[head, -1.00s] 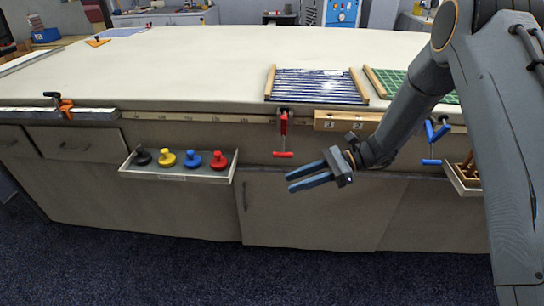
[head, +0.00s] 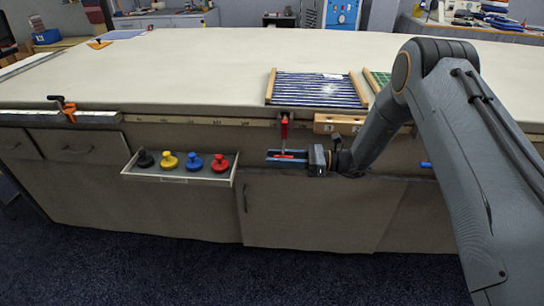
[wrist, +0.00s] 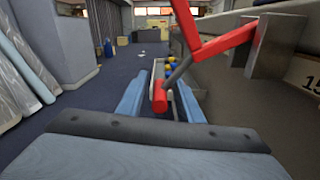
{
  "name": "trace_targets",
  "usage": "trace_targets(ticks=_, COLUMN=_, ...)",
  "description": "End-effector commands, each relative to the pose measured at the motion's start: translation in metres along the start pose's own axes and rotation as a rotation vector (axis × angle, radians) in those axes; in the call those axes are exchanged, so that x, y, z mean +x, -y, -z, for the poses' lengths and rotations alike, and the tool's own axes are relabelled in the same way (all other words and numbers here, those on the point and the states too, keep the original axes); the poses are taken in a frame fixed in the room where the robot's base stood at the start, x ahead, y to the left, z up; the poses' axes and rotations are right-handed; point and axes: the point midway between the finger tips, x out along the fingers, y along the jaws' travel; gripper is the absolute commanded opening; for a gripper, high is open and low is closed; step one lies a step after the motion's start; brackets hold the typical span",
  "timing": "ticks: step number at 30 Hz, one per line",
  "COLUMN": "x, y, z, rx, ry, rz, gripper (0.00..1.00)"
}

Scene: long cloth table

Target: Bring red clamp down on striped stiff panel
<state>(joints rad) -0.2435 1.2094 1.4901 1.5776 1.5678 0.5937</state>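The striped stiff panel (head: 318,90), dark blue and white with wooden end strips, lies flat on the table at its front edge. The red clamp (head: 284,129) hangs upright at the table edge just below it; the gap between its upper jaw and the panel is too small to judge. In the wrist view the clamp's red bar (wrist: 222,42) crosses the upper right. My gripper (head: 285,157) is at the clamp's lower red handle.
A tray (head: 180,179) with black, yellow, blue and red knobbed pieces is fixed left of the clamp. A wooden number block (head: 338,124) sits right of it. A green panel (head: 376,80) is partly behind my arm. An orange clamp (head: 66,110) is far left.

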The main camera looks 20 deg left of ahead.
Motion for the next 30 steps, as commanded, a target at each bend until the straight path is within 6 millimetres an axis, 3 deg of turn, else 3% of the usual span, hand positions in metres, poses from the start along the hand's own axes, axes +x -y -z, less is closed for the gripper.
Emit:
trace_targets(ticks=5, x=0.013, y=0.000, z=0.000, rx=0.000, ry=0.000, rz=-0.001, gripper=0.33)
trace_targets(ticks=13, x=0.015, y=0.000, z=0.001, rx=0.001, ry=0.000, rz=0.000, gripper=0.33)
trace_targets(ticks=20, x=0.015, y=0.000, z=0.001, rx=0.001, ry=0.000, rz=0.000, gripper=0.00)
trace_targets(ticks=30, x=0.021, y=-0.004, z=-0.001, rx=0.015, ry=-0.002, rz=-0.009, gripper=0.00)
